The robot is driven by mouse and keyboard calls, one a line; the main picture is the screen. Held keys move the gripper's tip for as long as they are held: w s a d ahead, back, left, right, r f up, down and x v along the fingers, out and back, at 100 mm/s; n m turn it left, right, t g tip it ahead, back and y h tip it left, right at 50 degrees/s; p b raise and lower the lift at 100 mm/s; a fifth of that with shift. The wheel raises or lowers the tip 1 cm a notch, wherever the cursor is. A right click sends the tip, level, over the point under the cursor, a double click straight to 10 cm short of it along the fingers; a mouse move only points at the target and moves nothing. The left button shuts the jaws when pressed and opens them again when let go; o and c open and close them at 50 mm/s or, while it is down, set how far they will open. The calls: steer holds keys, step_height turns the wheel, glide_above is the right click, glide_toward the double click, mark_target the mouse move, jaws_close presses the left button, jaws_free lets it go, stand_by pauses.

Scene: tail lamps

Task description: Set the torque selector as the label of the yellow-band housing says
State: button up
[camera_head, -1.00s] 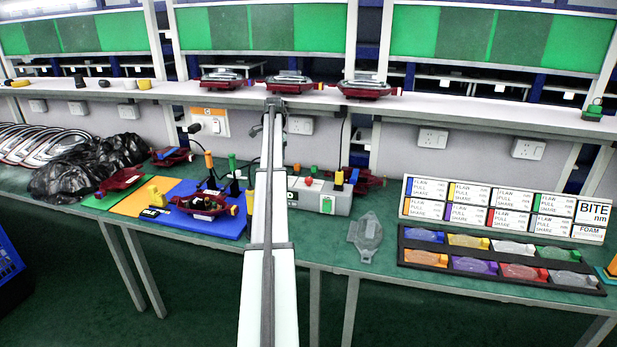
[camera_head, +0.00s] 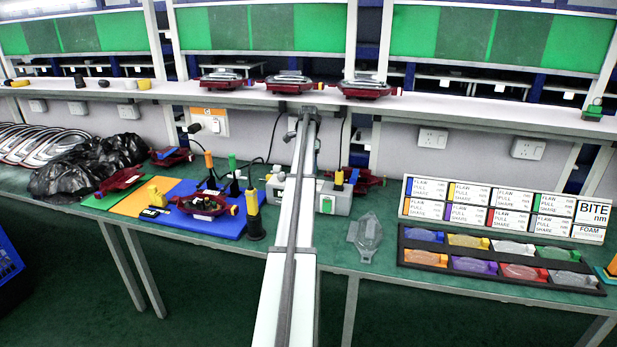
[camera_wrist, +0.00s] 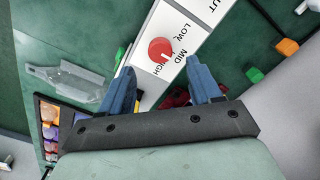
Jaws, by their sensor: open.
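The torque selector is a round red knob (camera_wrist: 160,50) on a white panel marked LOW, MID and HIGH in the wrist view. It has a pale pointer line; I cannot tell for sure which word it points at. The knob is on a grey box (camera_head: 335,203), where my arm hides it in the head view. My gripper (camera_wrist: 160,68) is open and empty, its blue fingertips on either side of the knob in the picture. The yellow-band housing (camera_head: 468,241) lies in the black tray (camera_head: 420,268). A yellow-edged label card (camera_head: 470,194) stands behind; its small print is unreadable.
A clear lamp housing (camera_head: 366,238) lies on the green table right of the box. A black tool with a yellow top (camera_head: 254,222) stands left of my arm. A blue mat (camera_head: 222,222) holds a red lamp.

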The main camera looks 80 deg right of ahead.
steer(key=shift+f, duration=2.9)
steer(key=c, duration=1)
